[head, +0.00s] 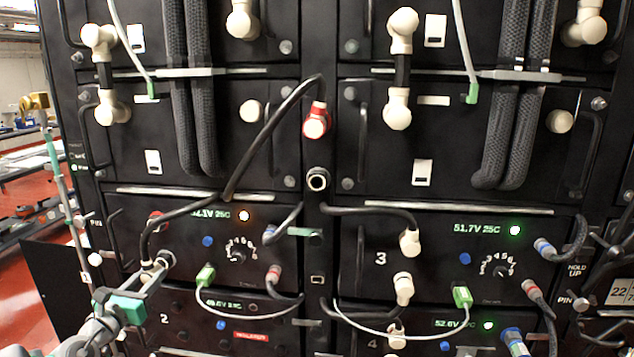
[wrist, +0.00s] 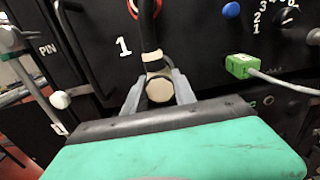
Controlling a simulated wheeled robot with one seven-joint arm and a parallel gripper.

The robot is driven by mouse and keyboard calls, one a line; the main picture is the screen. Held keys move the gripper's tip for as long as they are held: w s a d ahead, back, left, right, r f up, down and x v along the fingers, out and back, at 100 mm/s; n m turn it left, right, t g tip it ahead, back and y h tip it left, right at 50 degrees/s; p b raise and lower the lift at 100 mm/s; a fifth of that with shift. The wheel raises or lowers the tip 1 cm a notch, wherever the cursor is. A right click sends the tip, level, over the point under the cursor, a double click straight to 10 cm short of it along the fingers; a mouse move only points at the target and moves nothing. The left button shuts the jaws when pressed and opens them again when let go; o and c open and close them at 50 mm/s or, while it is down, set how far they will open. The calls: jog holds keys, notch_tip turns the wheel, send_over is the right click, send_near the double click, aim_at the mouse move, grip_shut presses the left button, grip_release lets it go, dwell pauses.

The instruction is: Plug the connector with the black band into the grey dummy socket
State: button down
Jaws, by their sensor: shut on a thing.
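My gripper (wrist: 160,92) is shut on a cream connector (wrist: 158,88). A black band (wrist: 155,67) shows below its pale collar, and a black cable runs up from it. In the head view, my gripper (head: 155,268) is at the lower left, in front of module 1; the held connector is small and partly hidden there. I cannot tell whether it touches the panel. The grey dummy socket (head: 317,180) is a round, open-faced ring on the central post, to the right of and higher than my gripper. It looks empty.
The black cable (head: 185,213) crosses module 1's front. Green plugs (head: 205,277) with thin white leads, a blue knob (head: 208,241) and a handle (head: 114,235) are near.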

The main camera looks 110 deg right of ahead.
jog(key=shift+p+v, duration=0.3)
jog(key=shift+v, duration=0.6)
jog(key=shift+p+v, duration=0.5)
jog(key=shift+v, duration=2.05)
jog(key=shift+w+r, duration=0.1)
